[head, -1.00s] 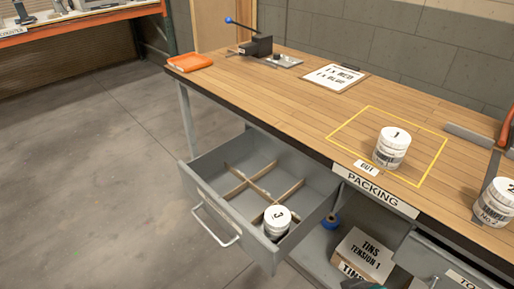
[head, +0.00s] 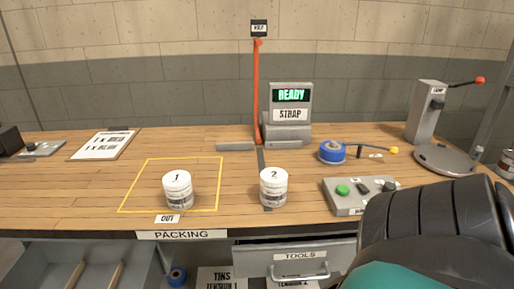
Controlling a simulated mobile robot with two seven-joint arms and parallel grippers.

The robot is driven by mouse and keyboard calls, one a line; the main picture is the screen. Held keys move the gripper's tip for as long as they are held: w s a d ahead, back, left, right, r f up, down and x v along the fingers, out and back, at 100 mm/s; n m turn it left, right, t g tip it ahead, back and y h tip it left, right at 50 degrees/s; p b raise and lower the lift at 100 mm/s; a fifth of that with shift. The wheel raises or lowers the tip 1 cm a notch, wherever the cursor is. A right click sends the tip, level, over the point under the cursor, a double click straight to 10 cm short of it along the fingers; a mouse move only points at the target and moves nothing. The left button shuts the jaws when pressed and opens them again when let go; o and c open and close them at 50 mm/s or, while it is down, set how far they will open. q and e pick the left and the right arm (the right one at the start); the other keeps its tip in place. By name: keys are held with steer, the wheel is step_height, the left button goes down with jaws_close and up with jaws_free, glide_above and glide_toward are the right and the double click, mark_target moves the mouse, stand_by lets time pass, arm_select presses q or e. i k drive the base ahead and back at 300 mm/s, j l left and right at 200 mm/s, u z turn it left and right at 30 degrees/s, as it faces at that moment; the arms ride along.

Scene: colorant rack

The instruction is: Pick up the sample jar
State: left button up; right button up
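A white jar with a lid marked 1 (head: 177,190) stands upright inside the yellow outline on the bench. A white jar with a lid marked 2 (head: 273,188) stands upright to its right, outside the outline, near a dark seam in the bench top. The small label print on both is too blurred to read now. Neither gripper is in view. A large dark and teal arm part, apparently mine, covers the lower right corner.
A control box with a green button (head: 360,196) stands right of jar 2. Behind are a blue tape roll (head: 332,152), a strap machine reading READY (head: 290,115) and a lever press (head: 428,115). An open drawer (head: 75,268) lies below left. The bench front between the jars is clear.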

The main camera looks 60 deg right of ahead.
mark_target(274, 181)
steer(key=l+z, duration=0.1)
steer(key=z, duration=0.75)
steer(key=l+z, duration=0.15)
steer(key=z, duration=0.7)
steer(key=i+l, duration=0.05)
